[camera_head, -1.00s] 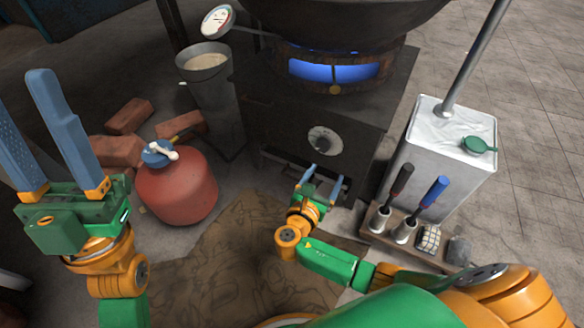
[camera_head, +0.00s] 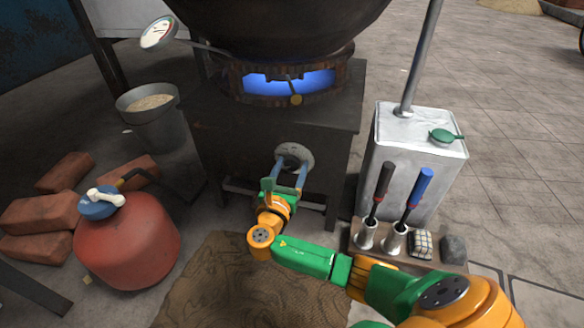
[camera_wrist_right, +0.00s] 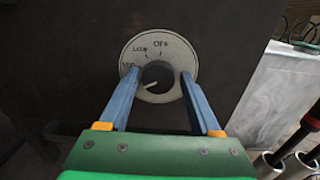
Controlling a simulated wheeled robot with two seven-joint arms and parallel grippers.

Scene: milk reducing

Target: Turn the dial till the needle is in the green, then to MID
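The dial (camera_wrist_right: 157,77) is a dark round knob on a pale plate on the stove's front. In the right wrist view the plate shows OFF, a partly blurred word like LOW or HIGH, and another label cut by a finger. My right gripper (camera_head: 288,166) is at the dial, its blue fingers apart on either side of the knob; it also shows in the right wrist view (camera_wrist_right: 157,77). I cannot tell whether they touch it. The gauge (camera_head: 158,32) has a white face with a coloured arc; its needle is too small to read. My left gripper is out of view.
A blue flame (camera_head: 290,82) burns under the big dark pan (camera_head: 270,25). A red gas cylinder (camera_head: 127,240), bricks (camera_head: 40,215) and a metal bucket (camera_head: 150,120) stand left. A white tin (camera_head: 415,150) and a tool rack (camera_head: 400,255) stand right.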

